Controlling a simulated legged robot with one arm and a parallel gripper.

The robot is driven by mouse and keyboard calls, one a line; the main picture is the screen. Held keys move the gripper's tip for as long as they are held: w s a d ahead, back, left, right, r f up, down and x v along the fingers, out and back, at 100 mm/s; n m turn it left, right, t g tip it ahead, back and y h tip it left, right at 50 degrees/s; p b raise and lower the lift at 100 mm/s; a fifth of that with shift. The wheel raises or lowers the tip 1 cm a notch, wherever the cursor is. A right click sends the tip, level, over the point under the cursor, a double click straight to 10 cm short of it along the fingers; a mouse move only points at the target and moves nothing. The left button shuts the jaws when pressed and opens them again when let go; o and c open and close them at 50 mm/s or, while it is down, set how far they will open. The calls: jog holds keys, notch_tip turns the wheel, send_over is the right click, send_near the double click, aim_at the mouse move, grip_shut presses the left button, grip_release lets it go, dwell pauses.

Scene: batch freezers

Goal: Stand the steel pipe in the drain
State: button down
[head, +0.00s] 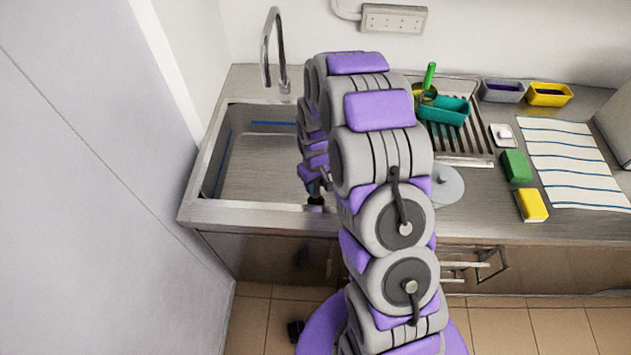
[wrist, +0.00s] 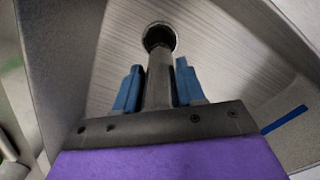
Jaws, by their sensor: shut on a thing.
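The steel pipe (wrist: 159,80) is a grey cylinder between the blue fingers of my gripper (wrist: 157,88) in the wrist view. My gripper is shut on it. The drain (wrist: 160,32) is a dark round hole with a bright metal rim in the sink floor, straight beyond the pipe. The pipe's far end overlaps the near part of the drain hole in this view. I cannot tell whether it is inside the hole or above it. In the head view my arm hides the pipe and the drain.
The steel sink (head: 262,165) has raised walls and blue strips. A tap (head: 270,50) stands behind it. To the right are a drying rack (head: 470,150) with a teal container (head: 445,111), a grey round lid (head: 447,186), sponges (head: 516,166) and a striped cloth (head: 570,165).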

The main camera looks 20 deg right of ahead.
jog(key=c, duration=0.9)
grip_release()
jog(key=shift+c, duration=0.2)
jog(key=shift+r+p, duration=1.8)
jog(key=shift+r, duration=3.7)
